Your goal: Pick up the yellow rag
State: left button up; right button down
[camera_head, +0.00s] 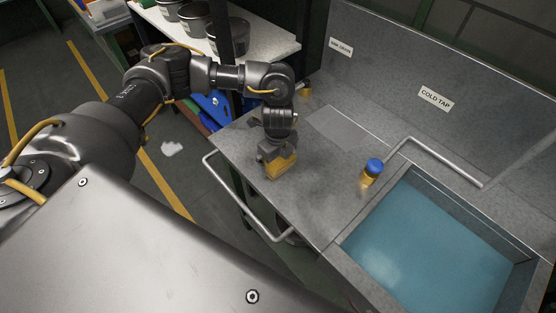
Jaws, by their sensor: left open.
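The yellow rag (281,168) is a small yellow patch on the grey metal counter, left of the sink. My left gripper (276,158) points down right at it and covers part of it. The gripper is open, with its dark fingers close to the rag. I cannot tell whether they touch it or stand on both sides of it. My right gripper is out of view.
A blue-topped yellow tap knob (372,170) and a bent metal pipe (440,162) stand by the water-filled sink (345,238). A rail (238,196) runs along the counter's front edge. Grey pots (194,20) stand on a shelf behind my left arm.

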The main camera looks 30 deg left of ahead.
pick_arm(q)
jog(key=c, duration=0.7)
jog(key=shift+r+b, duration=0.3)
jog(key=shift+r, duration=0.35)
jog(key=s+d+r+b, duration=0.2)
jog(key=s+d+r, duration=0.5)
jog(key=s+r, duration=0.4)
jog(key=shift+s+r, duration=0.35)
jog(key=shift+s, duration=0.25)
